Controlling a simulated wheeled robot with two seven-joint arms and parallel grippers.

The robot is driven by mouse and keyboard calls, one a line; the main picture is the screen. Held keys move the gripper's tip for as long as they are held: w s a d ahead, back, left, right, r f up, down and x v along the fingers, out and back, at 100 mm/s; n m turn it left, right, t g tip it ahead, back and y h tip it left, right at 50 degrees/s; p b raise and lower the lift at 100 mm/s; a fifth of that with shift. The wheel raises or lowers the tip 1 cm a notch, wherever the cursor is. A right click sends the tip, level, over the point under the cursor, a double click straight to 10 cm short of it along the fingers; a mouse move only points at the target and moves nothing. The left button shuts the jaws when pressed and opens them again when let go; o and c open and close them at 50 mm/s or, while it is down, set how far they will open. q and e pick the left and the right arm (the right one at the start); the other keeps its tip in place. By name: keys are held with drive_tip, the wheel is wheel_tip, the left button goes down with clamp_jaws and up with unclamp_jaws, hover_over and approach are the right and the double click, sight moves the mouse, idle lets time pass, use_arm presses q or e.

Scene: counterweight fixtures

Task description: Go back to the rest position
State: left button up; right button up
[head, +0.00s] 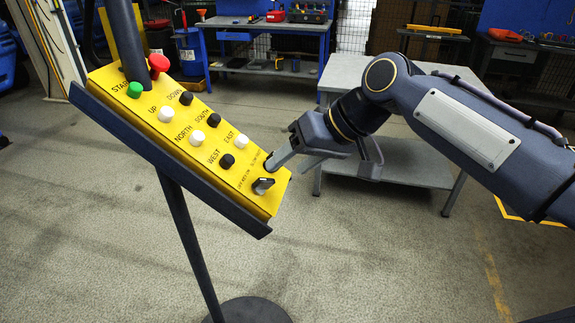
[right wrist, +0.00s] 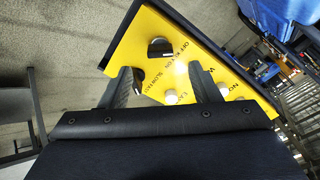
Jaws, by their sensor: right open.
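My right gripper (head: 287,163) is open at the lower right end of a tilted yellow control panel (head: 222,165) in the head view. One fingertip overlaps the panel's edge near the speed switch; I cannot tell whether it touches. A dark selector knob (head: 263,186) sits on the panel just below the fingers. In the right wrist view, my two fingers (right wrist: 163,78) are apart, with the yellow panel (right wrist: 190,55) beyond them and nothing held between. The selector knob (right wrist: 160,48) shows there beyond the fingertips. My left gripper is not in view.
The panel carries a green button (head: 135,90), a red button (head: 158,64) and several black and white ones. Its dark stand has a round base (head: 250,310). A grey table (head: 400,172) stands behind my right arm. The floor at lower right is clear.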

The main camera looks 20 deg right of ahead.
idle(0.3)
drive_tip(key=s+d+f+m+h+p, duration=0.2)
drive_tip(key=s+d+f, duration=0.1)
drive_tip(key=s+f, duration=1.2)
drive_tip(key=s, duration=0.2)
drive_tip(key=shift+s+d+f+m+h, duration=0.15)
drive_tip(key=shift+s+f+m+h, duration=0.15)
drive_tip(key=shift+f+m, duration=0.1)
drive_tip(key=shift+s+f+t, duration=0.15)
drive_tip(key=shift+f+t, duration=0.05)
drive_tip(key=shift+t, duration=0.1)
drive_tip(key=shift+c, duration=0.3)
